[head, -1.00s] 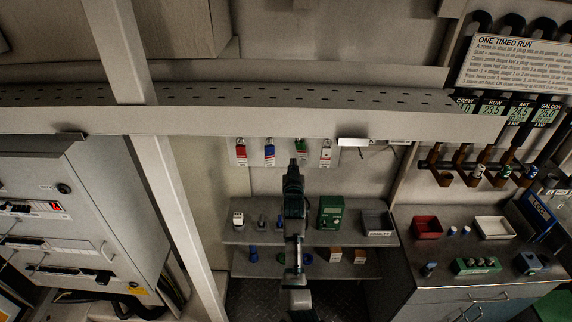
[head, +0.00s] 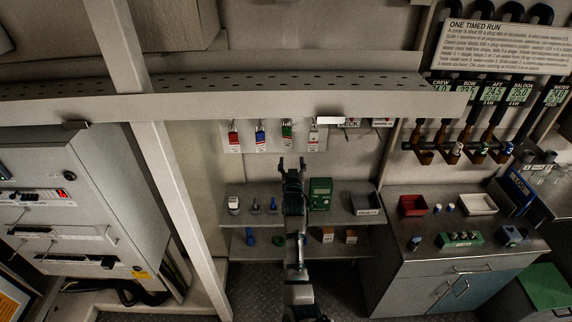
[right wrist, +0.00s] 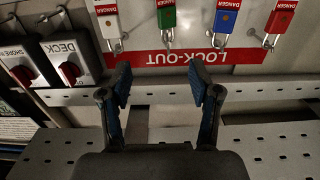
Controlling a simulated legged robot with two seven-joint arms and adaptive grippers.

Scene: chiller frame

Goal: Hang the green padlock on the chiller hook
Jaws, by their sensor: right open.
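The green padlock (head: 286,131) hangs in a row under the beam, between a blue padlock (head: 260,133) and a whitish one (head: 314,133). In the right wrist view the green padlock (right wrist: 167,18) is at the top, shackle towards the picture's bottom. My right gripper (head: 291,162) is open and empty, just below the row in the head view. In the right wrist view its fingertips (right wrist: 160,78) are apart, with the green padlock above the gap, untouched. I cannot make out which thing is the chiller hook. My left gripper is not in view.
A perforated beam (head: 220,104) crosses above the padlocks. DECK (right wrist: 68,60) and SHORE switch boxes are beside the row. A red padlock (head: 234,133) hangs at its left end. Shelves (head: 238,219) with small items, including a green box (head: 320,193), stand below.

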